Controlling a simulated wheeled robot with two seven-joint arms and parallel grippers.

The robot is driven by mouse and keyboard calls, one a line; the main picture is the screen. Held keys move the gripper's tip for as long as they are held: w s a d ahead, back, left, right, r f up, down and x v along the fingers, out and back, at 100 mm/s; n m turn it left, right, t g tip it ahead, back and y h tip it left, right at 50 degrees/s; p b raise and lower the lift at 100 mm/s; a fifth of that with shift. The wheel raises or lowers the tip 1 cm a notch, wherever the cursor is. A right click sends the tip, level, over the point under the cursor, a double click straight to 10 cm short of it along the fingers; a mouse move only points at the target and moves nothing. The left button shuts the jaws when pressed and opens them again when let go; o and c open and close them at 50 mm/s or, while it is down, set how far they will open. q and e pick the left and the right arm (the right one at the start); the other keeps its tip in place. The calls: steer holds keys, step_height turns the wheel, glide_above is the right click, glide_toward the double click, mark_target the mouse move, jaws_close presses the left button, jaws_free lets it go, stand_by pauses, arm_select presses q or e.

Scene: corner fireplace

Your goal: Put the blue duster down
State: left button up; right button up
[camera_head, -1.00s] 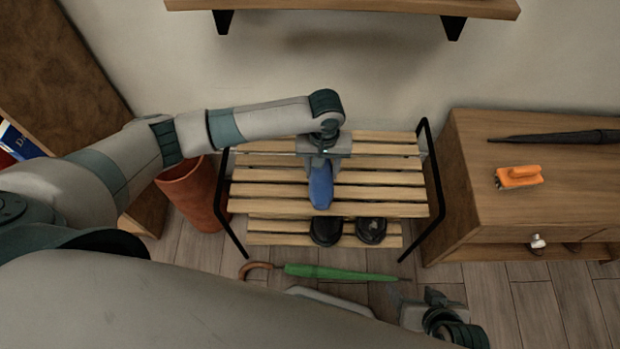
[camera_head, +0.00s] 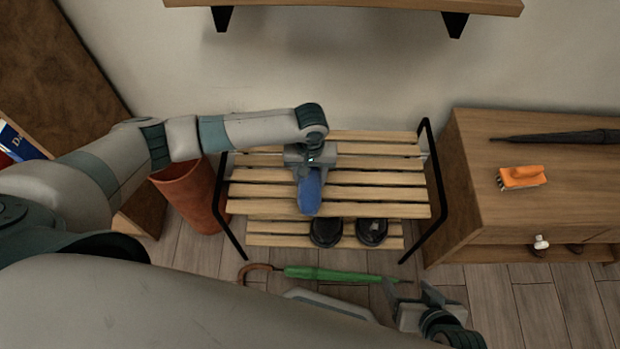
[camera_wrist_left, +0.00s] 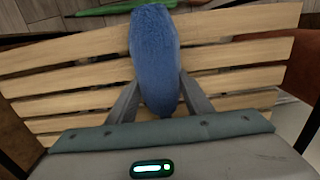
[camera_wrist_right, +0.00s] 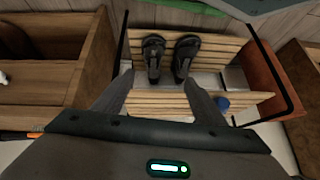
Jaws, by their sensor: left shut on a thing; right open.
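The blue duster (camera_head: 310,192) is a fuzzy oblong head over the top slats of the wooden rack (camera_head: 380,191). My left gripper (camera_head: 305,172) is shut on it from above. In the left wrist view the duster (camera_wrist_left: 154,50) sits between the two fingers, with the slats right beneath; I cannot tell whether it touches them. A small part of the duster (camera_wrist_right: 222,102) shows in the right wrist view. My right gripper (camera_head: 412,292) is open and empty, low in front of the rack, near the green umbrella.
Dark sandals (camera_head: 372,231) stand on the rack's lower shelf. A green umbrella (camera_head: 340,274) lies on the floor in front. A terracotta bin (camera_head: 187,195) stands left of the rack. The cabinet (camera_head: 470,180) at right bears an orange brush (camera_head: 521,177) and a black umbrella (camera_head: 570,137). The rack's right slats are clear.

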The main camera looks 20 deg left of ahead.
arm_select(q)
steer(key=shift+f, duration=0.25)
arm_select(e)
steer(key=shift+s+a+r, duration=0.15)
steer(key=shift+s+a, duration=0.05)
steer(key=shift+a, duration=0.05)
steer(key=shift+d, duration=0.1)
arm_select(q)
steer(key=o, duration=1.2)
steer(key=shift+f, duration=0.1)
arm_select(e)
steer(key=shift+w+d, duration=0.25)
steer(key=shift+w, duration=0.15)
arm_select(q)
steer(key=shift+r, duration=0.55)
step_height(320, 180, up, 10)
steer(key=shift+r+p, duration=0.1)
steer(key=shift+p, duration=1.15)
steer(key=shift+r, duration=0.5)
arm_select(e)
steer(key=shift+g+h, duration=0.7)
steer(key=shift+g, duration=0.2)
steer(key=s+d, duration=0.1)
steer(key=s+d+f, duration=0.1)
steer(key=d, duration=0.1)
steer(key=shift+s+d, duration=0.1)
steer(key=shift+s, duration=0.1)
